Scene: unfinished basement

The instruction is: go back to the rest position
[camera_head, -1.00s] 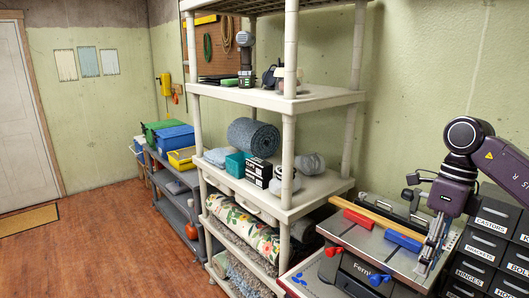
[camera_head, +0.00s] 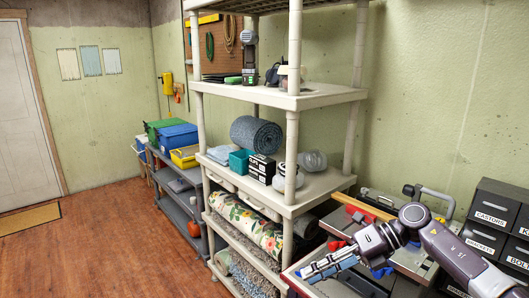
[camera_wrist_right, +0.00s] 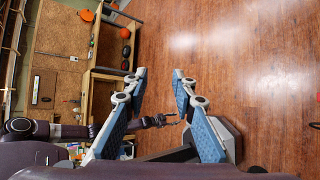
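My right gripper (camera_head: 308,270) reaches in from the right over the near part of the workbench and points left. In the right wrist view its two blue-padded fingers (camera_wrist_right: 159,74) stand apart with nothing between them, only floor beyond. My left arm is outside the head view. The right wrist view shows a small, distant dark arm from the left with a forked gripper (camera_wrist_right: 172,118) that looks open and empty.
The workbench, with a red-ended clamp bar (camera_head: 358,211), lies under my right arm. Labelled drawers (camera_head: 490,215) stand at the right. A cream shelf unit (camera_head: 325,97) stands left of the bench.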

